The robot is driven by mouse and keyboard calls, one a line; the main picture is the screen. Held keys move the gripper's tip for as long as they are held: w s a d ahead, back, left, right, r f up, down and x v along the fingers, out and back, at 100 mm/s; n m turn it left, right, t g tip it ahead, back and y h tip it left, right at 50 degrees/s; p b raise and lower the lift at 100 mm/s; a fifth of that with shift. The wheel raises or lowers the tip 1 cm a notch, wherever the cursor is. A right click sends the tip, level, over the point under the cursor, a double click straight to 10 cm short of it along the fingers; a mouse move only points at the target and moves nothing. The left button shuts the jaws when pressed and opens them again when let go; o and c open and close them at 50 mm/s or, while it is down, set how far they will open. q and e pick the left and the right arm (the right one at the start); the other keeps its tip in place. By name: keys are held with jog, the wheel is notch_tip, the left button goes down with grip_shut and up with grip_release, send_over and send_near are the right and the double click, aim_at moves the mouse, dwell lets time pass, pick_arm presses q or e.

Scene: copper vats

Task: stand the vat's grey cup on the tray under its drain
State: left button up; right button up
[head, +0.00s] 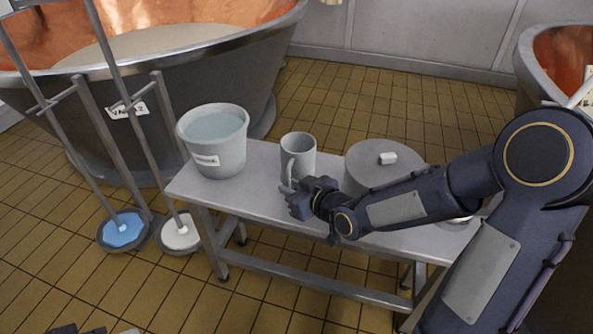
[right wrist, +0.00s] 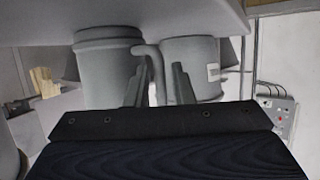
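A grey cup (head: 303,150) stands upright on the bench (head: 262,195), its handle toward me. My right gripper (head: 288,187) is low beside the handle. In the right wrist view, which looks upside down, the cup (right wrist: 105,68) is at left, and its handle (right wrist: 151,62) shows between the two spread fingers of the right gripper (right wrist: 158,85). The fingers look apart from the handle, though contact is hard to judge. A large copper-lined vat (head: 190,85) with a label stands behind at left. I cannot make out a tray or a drain.
A grey bucket (head: 226,158) with a white label stands left of the cup. A round grey container (head: 365,172) with a white block (head: 387,158) on top stands right. Two poles with a blue disc (head: 122,230) and a white disc (head: 180,233) stand left of the bench.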

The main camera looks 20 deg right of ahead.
jog(key=shift+x, duration=1)
grip_shut()
jog(key=shift+d+r, duration=0.1)
jog(key=shift+r, duration=0.05)
